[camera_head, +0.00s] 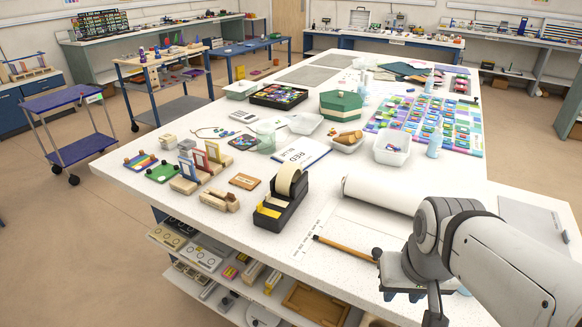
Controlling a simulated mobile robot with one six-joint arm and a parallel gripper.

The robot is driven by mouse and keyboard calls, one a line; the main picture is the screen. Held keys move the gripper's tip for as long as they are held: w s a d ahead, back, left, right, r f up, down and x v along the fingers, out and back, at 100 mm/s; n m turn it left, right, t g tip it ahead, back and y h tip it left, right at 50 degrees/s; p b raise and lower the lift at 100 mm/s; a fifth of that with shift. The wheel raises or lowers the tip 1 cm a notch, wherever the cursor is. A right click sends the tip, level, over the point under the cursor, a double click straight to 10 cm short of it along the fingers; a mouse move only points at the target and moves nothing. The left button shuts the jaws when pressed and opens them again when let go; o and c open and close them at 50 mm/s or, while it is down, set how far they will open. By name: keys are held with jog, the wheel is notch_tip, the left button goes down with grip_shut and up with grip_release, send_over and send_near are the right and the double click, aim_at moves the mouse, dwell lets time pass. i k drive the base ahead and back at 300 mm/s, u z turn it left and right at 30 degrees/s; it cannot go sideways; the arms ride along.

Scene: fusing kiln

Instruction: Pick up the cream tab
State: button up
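I cannot make out a cream tab for certain; many small pieces here are too small to tell apart. My gripper (404,292) hangs at the table's near edge, at the lower right. Dark blue parts show under its grey body, and my arm covers some of it. Whether its fingers are open or shut does not show. It is just right of a wooden stick (345,248) lying on the white table (262,213). I see nothing held in it.
A white paper roll (383,194) lies behind my gripper. A black tape dispenser (282,198) stands to the left. Wooden stands with coloured panels (200,165), clear tubs (391,148), a green box (341,106) and a colourful sample board (462,125) crowd the table. A grey sheet (532,217) lies at right.

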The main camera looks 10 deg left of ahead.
aim_at(268, 199)
jog(key=u, duration=0.05)
jog(key=k, duration=0.7)
jog(key=u, duration=0.9)
jog(key=k, duration=1.05)
jog(key=u, duration=0.85)
jog(key=i, duration=1.95)
jog(key=z, duration=1.3)
jog(key=i, duration=0.85)
jog(key=z, duration=0.6)
jog(key=k, duration=0.9)
jog(key=z, duration=0.2)
jog(key=i, duration=0.5)
jog(key=u, duration=0.05)
